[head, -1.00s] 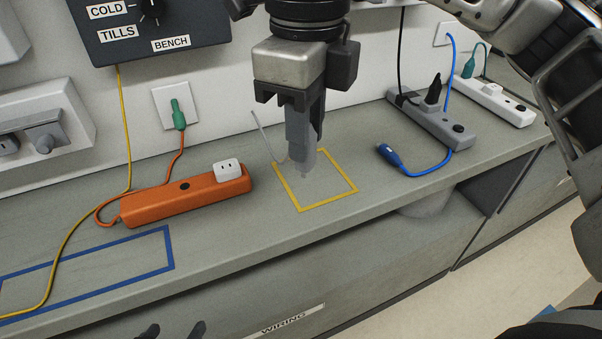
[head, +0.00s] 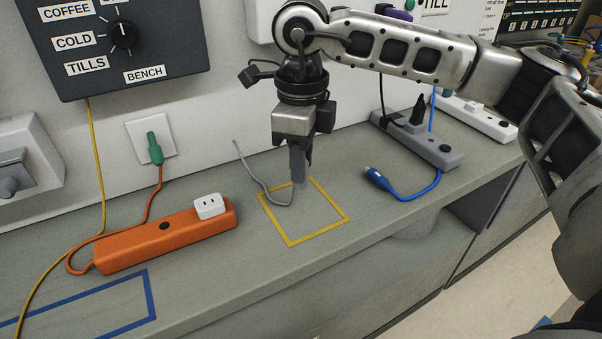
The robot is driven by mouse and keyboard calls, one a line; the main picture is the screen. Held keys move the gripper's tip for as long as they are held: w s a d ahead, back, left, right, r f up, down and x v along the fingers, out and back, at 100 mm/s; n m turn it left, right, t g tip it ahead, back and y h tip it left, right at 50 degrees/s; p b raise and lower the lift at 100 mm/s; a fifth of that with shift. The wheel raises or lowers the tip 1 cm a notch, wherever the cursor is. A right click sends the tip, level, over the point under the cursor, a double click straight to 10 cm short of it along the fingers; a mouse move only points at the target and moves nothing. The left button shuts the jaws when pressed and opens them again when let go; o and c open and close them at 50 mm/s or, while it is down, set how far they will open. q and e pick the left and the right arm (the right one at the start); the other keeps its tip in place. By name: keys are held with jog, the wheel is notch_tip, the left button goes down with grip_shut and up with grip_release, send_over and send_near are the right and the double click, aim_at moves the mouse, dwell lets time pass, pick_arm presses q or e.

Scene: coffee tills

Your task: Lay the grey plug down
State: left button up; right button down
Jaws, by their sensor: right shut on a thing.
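My right gripper (head: 298,172) points straight down over the back part of the yellow outlined square (head: 320,236) on the bench. It is shut on the grey plug (head: 300,184), which shows only as a small pale end below the fingers. I cannot tell whether the plug touches the bench. Its grey cable (head: 262,184) curves from the back left, near the wall, into the square beside the plug. My left gripper is not in view.
An orange power strip (head: 165,242) with a white plug (head: 209,206) lies left of the square. A blue outline (head: 152,297) is at front left. A grey strip (head: 430,143) and a blue plug (head: 376,178) lie to the right. The square's front part is clear.

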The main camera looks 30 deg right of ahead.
jog(key=shift+w+d+f, duration=0.2)
jog(key=shift+w+f, duration=0.2)
jog(key=shift+f, duration=0.15)
jog(key=f, duration=0.3)
jog(key=shift+w+d+f+p, duration=0.1)
jog(key=shift+w+d+p, duration=0.05)
jog(key=shift+w+p, duration=0.15)
jog(key=shift+f, duration=0.25)
jog(key=shift+f, duration=0.2)
jog(key=c, duration=1.2)
grip_release()
jog(key=shift+r, duration=0.15)
